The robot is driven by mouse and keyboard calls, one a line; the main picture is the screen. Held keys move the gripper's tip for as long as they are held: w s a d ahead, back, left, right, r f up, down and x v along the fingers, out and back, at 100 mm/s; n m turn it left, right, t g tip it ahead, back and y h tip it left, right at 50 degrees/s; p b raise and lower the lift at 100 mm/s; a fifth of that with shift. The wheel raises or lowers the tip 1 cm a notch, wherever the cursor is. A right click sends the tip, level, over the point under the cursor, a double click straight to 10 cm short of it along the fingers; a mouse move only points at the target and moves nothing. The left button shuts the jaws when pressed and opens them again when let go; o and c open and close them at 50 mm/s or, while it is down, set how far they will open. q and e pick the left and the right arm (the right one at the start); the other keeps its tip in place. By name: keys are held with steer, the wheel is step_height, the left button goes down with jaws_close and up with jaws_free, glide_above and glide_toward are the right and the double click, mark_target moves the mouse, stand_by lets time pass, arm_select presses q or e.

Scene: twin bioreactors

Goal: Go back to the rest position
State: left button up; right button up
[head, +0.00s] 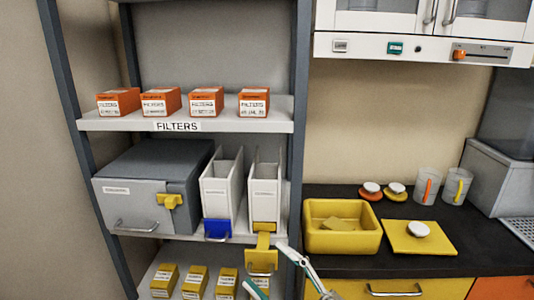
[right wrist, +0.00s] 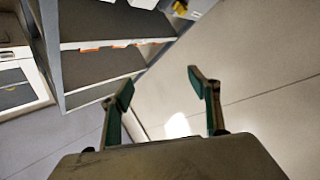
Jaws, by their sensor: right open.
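My right gripper (head: 264,266) is at the bottom of the head view, in front of the shelf rack. Its green-padded fingers are spread, and it also shows in the right wrist view (right wrist: 158,87) with nothing between the fingertips. A yellow bracket-like piece (head: 262,259) shows by the fingers in the head view, below the right white holder (head: 264,190). I cannot tell whether a finger touches it. My left gripper is in neither view.
The shelf rack (head: 299,100) carries orange filter boxes (head: 205,101), a grey case (head: 130,190) and a white holder with a blue front (head: 218,195). Right of it, a dark counter (head: 465,235) holds a yellow bin (head: 340,243) and clear mugs (head: 427,186). Open floor (right wrist: 245,75) shows in the wrist view.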

steer(key=d+f+m+t+h, duration=0.1)
steer(key=d+f+m+h, duration=0.5)
steer(key=f, duration=0.4)
steer(key=d+f+m+t+h, duration=0.1)
steer(key=d+f+m+h, duration=0.5)
steer(key=f, duration=0.5)
steer(key=s+d+f+m+g+h, duration=0.2)
steer(key=s+d+f, duration=0.1)
steer(key=s+f, duration=0.3)
steer(key=s+d+f+m+g+h, duration=0.2)
steer(key=s+f, duration=0.5)
steer(key=f, duration=0.4)
steer(key=shift+d+m+g, duration=0.4)
steer(key=shift+d+g, duration=0.1)
steer(key=shift+d, duration=0.75)
steer(key=shift+s+r, duration=0.1)
